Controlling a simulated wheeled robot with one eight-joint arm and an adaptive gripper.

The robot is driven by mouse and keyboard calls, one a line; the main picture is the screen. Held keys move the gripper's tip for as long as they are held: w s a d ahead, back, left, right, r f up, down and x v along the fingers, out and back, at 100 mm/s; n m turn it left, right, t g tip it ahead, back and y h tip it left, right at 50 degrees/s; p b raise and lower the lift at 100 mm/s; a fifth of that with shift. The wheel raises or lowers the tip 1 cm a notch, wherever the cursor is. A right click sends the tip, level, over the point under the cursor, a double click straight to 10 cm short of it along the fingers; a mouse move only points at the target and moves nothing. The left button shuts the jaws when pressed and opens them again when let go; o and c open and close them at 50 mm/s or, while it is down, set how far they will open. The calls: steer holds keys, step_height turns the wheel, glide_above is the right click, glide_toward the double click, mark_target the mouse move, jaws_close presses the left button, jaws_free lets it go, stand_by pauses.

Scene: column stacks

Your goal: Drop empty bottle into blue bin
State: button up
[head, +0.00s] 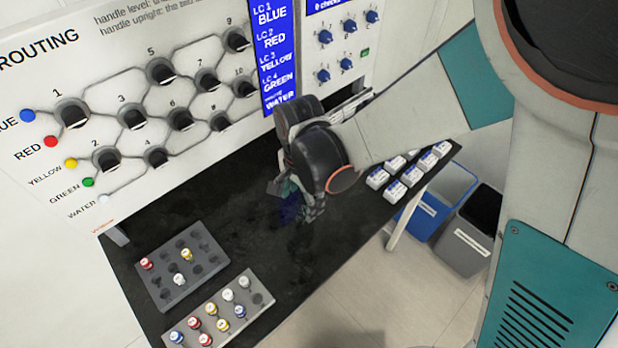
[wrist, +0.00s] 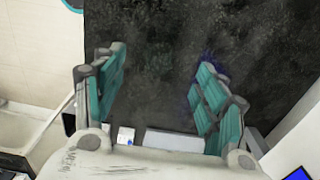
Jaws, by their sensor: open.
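My gripper (head: 293,199) hangs over the middle of the dark table, its arm reaching in from the right. I cannot pick out a bottle that is clearly the empty one. A dark blue patch (head: 290,212) shows on the tabletop by my fingers; I cannot tell what it is.
A grey bin (head: 463,249) stands beside the blue one. White boxes (head: 411,175) fill the table's right end. A dark grey rack (head: 170,266) and a light rack (head: 262,284) hold several capped vials at the left. A routing panel (head: 130,55) rises behind. Bare table lies between.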

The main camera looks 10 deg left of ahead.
mark_target(302, 211)
step_height(302, 211, down, 5)
steer(key=shift+r+b, duration=0.2)
steer(key=shift+b, duration=1)
steer(key=shift+w+d+f+b, duration=0.15)
steer(key=shift+f+b, duration=0.6)
steer(key=shift+f, duration=0.65)
steer(key=shift+w+d+f+b, duration=0.1)
steer(key=shift+f+b, duration=0.65)
steer(key=shift+f, duration=0.65)
steer(key=shift+c, duration=0.6)
steer(key=c, duration=1.1)
steer(key=shift+r, duration=0.15)
steer(key=shift+c, duration=0.2)
step_height(302, 211, up, 20)
steer(key=p, duration=1.3)
